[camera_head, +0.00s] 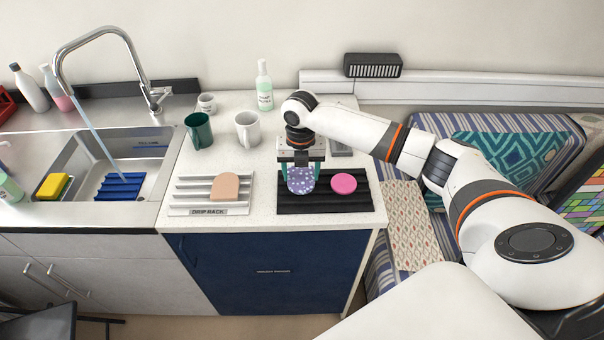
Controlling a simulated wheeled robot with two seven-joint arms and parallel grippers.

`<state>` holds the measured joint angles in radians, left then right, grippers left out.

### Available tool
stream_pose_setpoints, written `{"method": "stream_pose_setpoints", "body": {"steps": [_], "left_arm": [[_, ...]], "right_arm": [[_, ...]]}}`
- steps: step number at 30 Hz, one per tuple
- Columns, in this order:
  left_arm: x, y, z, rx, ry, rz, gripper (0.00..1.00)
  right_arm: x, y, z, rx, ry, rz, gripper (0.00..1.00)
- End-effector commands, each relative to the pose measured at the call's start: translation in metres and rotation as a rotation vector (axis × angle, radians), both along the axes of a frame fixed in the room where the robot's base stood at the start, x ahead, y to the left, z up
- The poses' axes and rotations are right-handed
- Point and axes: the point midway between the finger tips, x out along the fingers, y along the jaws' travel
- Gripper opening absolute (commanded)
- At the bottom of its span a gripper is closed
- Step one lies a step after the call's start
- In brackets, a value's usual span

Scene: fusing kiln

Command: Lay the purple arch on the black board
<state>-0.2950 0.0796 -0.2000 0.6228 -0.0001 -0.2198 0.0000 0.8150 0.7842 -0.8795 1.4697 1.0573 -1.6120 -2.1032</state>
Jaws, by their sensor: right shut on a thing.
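The purple arch (301,181), speckled with pale spots, is between the fingers of my right gripper (302,172). The gripper points down and is shut on the arch. The arch is over the left part of the black board (325,207), a ridged dark slab at the right end of the counter. I cannot tell whether the arch touches the board. A pink round piece (344,184) lies on the board just right of the arch. My left gripper is not in view.
A white drip rack (207,210) with a peach arch (225,187) stands left of the board. A green mug (199,131), a white mug (247,129) and a bottle (264,88) stand behind. The sink (150,150) with a tap is at the left.

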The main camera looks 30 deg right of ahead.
Motion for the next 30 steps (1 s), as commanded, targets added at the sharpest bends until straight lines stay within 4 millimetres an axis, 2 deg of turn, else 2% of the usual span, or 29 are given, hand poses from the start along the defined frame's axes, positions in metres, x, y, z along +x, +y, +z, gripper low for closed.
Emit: {"method": "stream_pose_setpoints", "body": {"steps": [5, 15, 16, 19, 30], "left_arm": [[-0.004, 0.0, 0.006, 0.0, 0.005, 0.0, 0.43], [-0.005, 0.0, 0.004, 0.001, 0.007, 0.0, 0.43], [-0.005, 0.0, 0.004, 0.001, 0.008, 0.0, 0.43], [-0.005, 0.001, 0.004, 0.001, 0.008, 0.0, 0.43], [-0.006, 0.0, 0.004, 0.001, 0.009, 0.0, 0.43]], "right_arm": [[0.0, 0.001, -0.022, 0.0, 0.002, 0.001, 0.41], [0.0, 0.0, -0.027, 0.0, 0.001, 0.0, 0.41], [0.0, 0.0, -0.026, 0.0, 0.001, 0.0, 0.68], [0.0, 0.0, -0.026, 0.0, 0.001, 0.0, 0.84], [0.0, 0.0, -0.021, 0.0, -0.001, 0.001, 0.85]]}}
